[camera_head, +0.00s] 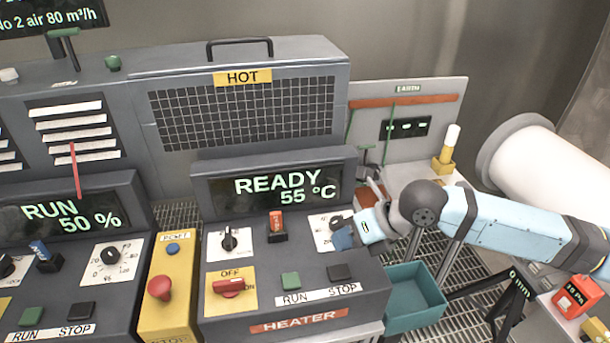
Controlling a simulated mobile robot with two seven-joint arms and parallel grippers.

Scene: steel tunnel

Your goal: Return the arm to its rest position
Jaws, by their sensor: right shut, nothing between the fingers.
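My right arm comes in from the right in light blue and grey. Its gripper (345,238) is shut and empty over the right end of the heater panel (262,262), beside a white dial plate that it partly covers. I cannot tell whether it touches the panel. The heater display (285,187) reads READY 55 °C. The red OFF/ON switch (229,287) sits at the panel's lower left, with a green RUN button (290,281) and a dark STOP button (340,272) to its right. My left gripper is not in view.
A teal bin (415,283) stands right of the heater panel, below my arm. A yellow post with a red emergency button (160,289) stands left of it. A guard marked HOT (243,77) rises behind. A white cylinder (550,170) lies at the right.

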